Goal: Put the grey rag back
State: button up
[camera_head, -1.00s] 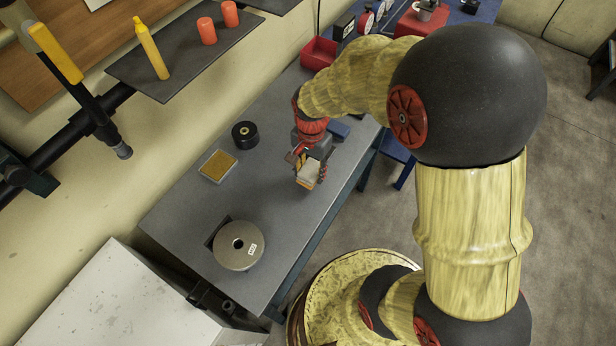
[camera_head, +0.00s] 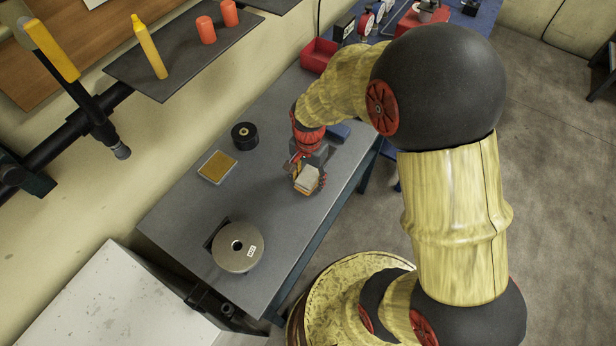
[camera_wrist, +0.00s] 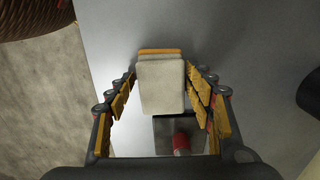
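The grey rag (camera_head: 307,179) is a pale, folded, block-like cloth with an orange layer along one edge. It also shows in the wrist view (camera_wrist: 161,85), between the two fingers of my gripper (camera_wrist: 161,78). The yellow-padded fingers close in on its two sides, and in the head view my gripper (camera_head: 306,170) carries it over the front part of the grey bench (camera_head: 185,215). How high the rag is above the bench is hard to tell.
A tan pad in a pale tray (camera_head: 217,167), a black roll (camera_head: 245,136) and a round metal weight (camera_head: 238,247) stand on the bench left of my gripper. A red bin (camera_head: 319,54) is behind. The bench between weight and gripper is clear.

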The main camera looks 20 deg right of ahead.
jog(key=shift+o, duration=0.4)
notch_tip(320, 180, up, 12)
jog(key=p, duration=0.2)
notch_tip(320, 180, up, 10)
jog(key=n+t, duration=0.2)
jog(key=n, duration=0.2)
send_over(308, 177)
jog(key=s, duration=0.4)
jog(key=s+r+n+t, duration=0.4)
jog(key=s+r+n, duration=0.2)
jog(key=s+r, duration=0.3)
jog(key=shift+s+n, duration=0.4)
jog(key=shift+s, duration=0.15)
jog(key=shift+d, duration=0.1)
notch_tip(308, 177, down, 3)
jog(key=b, duration=0.2)
jog(key=shift+b, duration=0.4)
